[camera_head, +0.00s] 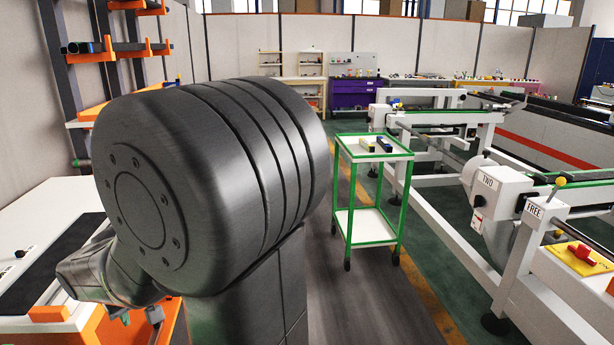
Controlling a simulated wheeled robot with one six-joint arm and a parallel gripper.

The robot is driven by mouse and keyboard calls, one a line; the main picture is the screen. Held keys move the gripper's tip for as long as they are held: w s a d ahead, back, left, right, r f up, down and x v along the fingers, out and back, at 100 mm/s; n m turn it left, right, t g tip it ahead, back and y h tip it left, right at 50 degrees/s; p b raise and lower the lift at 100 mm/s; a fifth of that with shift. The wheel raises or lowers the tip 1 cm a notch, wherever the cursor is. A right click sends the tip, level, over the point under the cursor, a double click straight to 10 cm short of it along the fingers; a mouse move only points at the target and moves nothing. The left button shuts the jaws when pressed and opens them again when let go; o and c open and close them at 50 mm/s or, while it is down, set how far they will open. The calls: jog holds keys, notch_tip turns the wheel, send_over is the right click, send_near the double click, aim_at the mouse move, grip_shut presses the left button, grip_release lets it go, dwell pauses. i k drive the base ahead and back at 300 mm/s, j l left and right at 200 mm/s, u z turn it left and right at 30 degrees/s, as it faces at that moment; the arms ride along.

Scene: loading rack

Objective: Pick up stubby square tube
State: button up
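I cannot tell for certain which thing is the stubby square tube. Dark tube ends, one with a blue face (72,48), lie on an orange arm of the rack (95,57) at the upper left. Two short pieces lie on the top shelf of a green-framed cart (373,153): a dark blue one (384,144) and a pale yellowish one (367,143). My own large dark grey arm joint fills the left middle and hides much behind it. My gripper does not show clearly.
A white-topped bench with a black mat (40,262) stands at the lower left. White machine frames (515,200) line the right side. Clear grey floor (365,300) lies in front of the cart. A purple cabinet (352,92) and shelves stand at the back.

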aim_at(386, 147)
jog(key=i+l+z, duration=0.1)
jog(key=i+z, duration=0.25)
jog(key=i, duration=0.2)
jog(key=i+z, duration=0.35)
jog(key=i, duration=0.25)
jog(key=i+j+z, duration=0.2)
jog(key=i+z, duration=0.15)
jog(key=i, duration=0.2)
jog(key=i+z, duration=0.1)
jog(key=i, duration=0.95)
jog(key=i+j+z, duration=0.15)
jog(key=i, duration=0.9)
jog(key=i+j+z, duration=0.15)
jog(key=i, duration=0.35)
jog(key=i+j+z, duration=0.2)
jog(key=i+j, duration=0.25)
